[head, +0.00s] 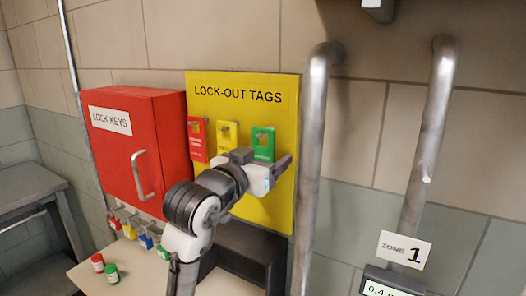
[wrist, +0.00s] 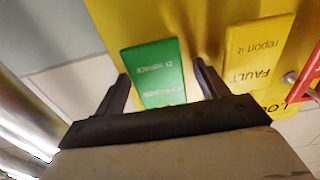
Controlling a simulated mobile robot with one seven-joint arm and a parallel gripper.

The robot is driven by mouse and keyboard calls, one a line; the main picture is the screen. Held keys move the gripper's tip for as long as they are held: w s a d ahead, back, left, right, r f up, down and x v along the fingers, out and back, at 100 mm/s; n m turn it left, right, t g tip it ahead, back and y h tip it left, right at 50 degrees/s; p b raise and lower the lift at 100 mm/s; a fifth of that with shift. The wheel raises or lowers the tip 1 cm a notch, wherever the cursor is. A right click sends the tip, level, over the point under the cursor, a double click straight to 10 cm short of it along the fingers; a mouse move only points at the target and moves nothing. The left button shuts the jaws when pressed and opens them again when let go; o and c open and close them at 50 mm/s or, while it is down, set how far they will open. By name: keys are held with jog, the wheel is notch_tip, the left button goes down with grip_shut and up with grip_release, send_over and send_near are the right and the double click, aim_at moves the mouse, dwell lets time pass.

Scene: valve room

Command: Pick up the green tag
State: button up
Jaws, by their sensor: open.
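The green tag (head: 263,144) hangs at the right of a row on the yellow lock-out tags board (head: 274,202). Its lower part is hidden behind my gripper (head: 262,168) in the head view. In the wrist view the green tag (wrist: 153,73) shows upside down between the two dark fingers of my gripper (wrist: 163,86). The fingers are apart, one on each side of the tag, and nothing is gripped. I cannot tell how far the fingertips are from the board.
A yellow tag (head: 227,138) and a red tag (head: 197,139) hang to the left. A red lock keys box (head: 165,120) with a handle stands further left. Vertical pipes (head: 314,150) rise close to the board's right side. Small coloured items (head: 111,273) stand on the bench below.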

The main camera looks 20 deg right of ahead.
jog(key=shift+c, duration=0.3)
jog(key=c, duration=1)
jog(key=shift+r+b, duration=0.4)
jog(key=shift+r, duration=0.35)
jog(key=b+v, duration=0.3)
jog(key=v, duration=1.5)
jog(key=shift+b, duration=0.4)
